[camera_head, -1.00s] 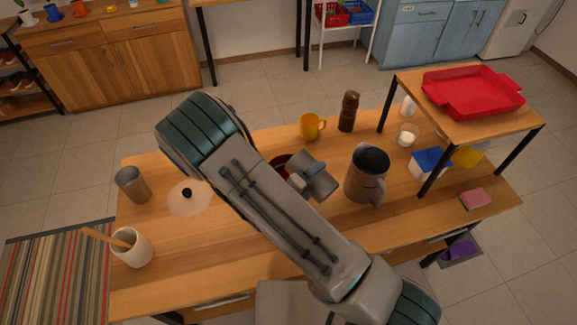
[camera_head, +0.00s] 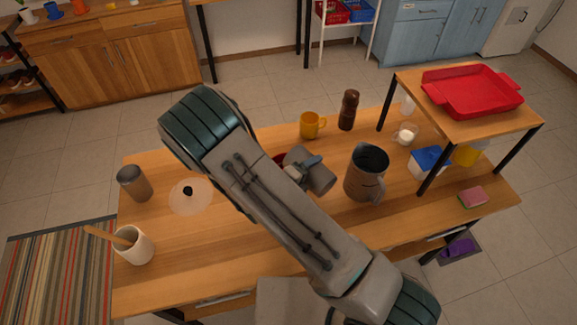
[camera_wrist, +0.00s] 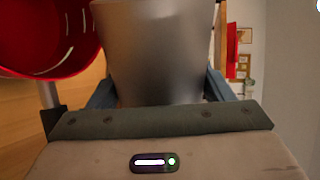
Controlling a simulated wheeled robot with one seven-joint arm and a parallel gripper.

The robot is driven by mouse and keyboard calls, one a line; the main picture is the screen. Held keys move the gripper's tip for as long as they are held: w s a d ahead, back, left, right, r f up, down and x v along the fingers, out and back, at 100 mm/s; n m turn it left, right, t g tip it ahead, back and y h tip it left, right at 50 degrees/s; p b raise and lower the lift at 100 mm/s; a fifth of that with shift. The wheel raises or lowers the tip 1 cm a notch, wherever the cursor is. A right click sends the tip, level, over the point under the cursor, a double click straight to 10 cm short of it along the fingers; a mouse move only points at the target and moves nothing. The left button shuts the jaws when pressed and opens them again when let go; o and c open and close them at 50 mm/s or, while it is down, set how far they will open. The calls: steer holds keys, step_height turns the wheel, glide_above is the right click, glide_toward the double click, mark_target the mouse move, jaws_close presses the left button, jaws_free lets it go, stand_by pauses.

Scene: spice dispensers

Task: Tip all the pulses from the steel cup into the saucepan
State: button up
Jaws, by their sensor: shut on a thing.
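My gripper (camera_wrist: 161,88) is shut on a grey steel cup (camera_wrist: 158,45), with a blue finger on each side of it in the wrist view. The cup's mouth and any pulses in it are out of sight. The red saucepan (camera_wrist: 35,50) shows at the left of the wrist view, beside the held cup. In the head view only a small red part of the saucepan (camera_head: 279,158) shows past my arm, which covers the rest. I cannot tell what lies in the saucepan.
A second metal cup (camera_head: 135,184), a lid (camera_head: 190,203) and a utensil crock (camera_head: 134,249) stand on the left of the table. A yellow mug (camera_head: 311,125), a brown mill (camera_head: 348,110) and a dark metal jug (camera_head: 365,178) stand right of my arm. A raised shelf bears a red tray (camera_head: 470,92).

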mark_target(298, 157)
steer(key=shift+w+a+r+n+g+h, duration=0.2)
steer(key=shift+w+a+r+n, duration=0.1)
steer(key=shift+r+n, duration=0.35)
steer(key=shift+w+a+r+n+g+h, duration=0.1)
steer(key=shift+w+a+r+n+h, duration=0.15)
steer(key=shift+r+n, duration=0.4)
stand_by(1.0)
steer(key=shift+w+a+r+n+g+h, duration=0.2)
steer(key=shift+w+a+r+n+h, duration=0.2)
steer(key=shift+n, duration=0.45)
steer(key=shift+w+a+r+n+g+h, duration=0.25)
steer(key=shift+w+a+n, duration=0.2)
steer(key=shift+n, duration=0.4)
stand_by(1.5)
steer(key=shift+s+d+f+m+t+y, duration=0.25)
steer(key=shift+s+d+f+m+y, duration=0.35)
steer(key=shift+m, duration=0.6)
steer(key=shift+s+d, duration=0.1)
steer(key=shift+d, duration=0.05)
